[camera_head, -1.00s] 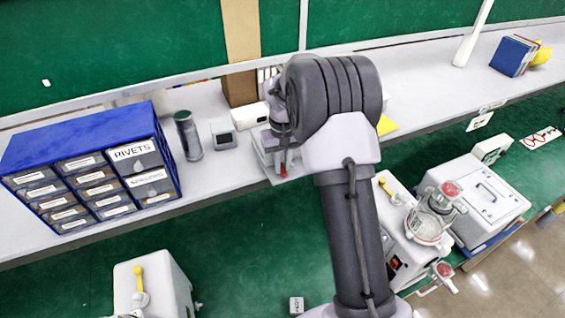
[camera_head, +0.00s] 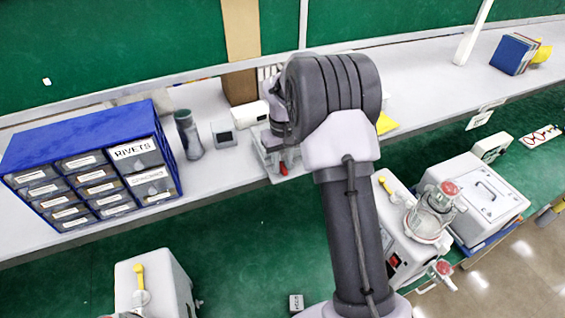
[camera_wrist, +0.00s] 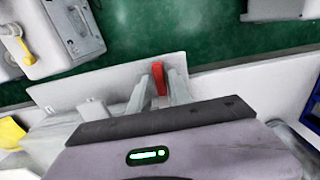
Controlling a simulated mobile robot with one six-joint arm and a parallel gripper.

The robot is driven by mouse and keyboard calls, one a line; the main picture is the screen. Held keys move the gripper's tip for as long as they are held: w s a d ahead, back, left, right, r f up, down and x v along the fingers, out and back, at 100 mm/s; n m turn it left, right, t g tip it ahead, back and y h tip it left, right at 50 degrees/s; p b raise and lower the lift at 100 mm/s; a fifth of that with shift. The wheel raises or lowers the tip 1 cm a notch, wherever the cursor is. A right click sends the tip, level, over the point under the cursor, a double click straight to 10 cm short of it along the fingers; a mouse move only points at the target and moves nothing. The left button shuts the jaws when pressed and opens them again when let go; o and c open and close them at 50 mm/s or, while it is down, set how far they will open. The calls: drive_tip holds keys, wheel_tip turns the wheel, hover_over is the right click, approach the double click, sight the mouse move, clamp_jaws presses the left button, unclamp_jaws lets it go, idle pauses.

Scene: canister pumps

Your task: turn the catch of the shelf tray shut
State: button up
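The catch is a red lever (camera_wrist: 159,78), seen in the wrist view against the edge of the pale shelf tray (camera_wrist: 75,90). My gripper (camera_wrist: 159,86) has one pale finger on each side of the lever. Whether the fingers press on it or leave small gaps is unclear. In the head view the red lever (camera_head: 283,169) shows low at the front of the tray (camera_head: 266,158), by the shelf's front edge. My wrist and gripper hide most of the tray there.
A blue drawer cabinet (camera_head: 90,165), a dark cylinder (camera_head: 187,135) and a small grey box (camera_head: 223,133) stand on the shelf left of my arm. A yellow sheet (camera_head: 386,124) lies to the right. Pump units (camera_head: 420,225) stand below on the green bench.

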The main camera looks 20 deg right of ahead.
sight(283, 166)
wheel_tip(283, 166, up, 18)
drive_tip(key=p, duration=0.1)
drive_tip(key=shift+f, duration=0.25)
idle(0.4)
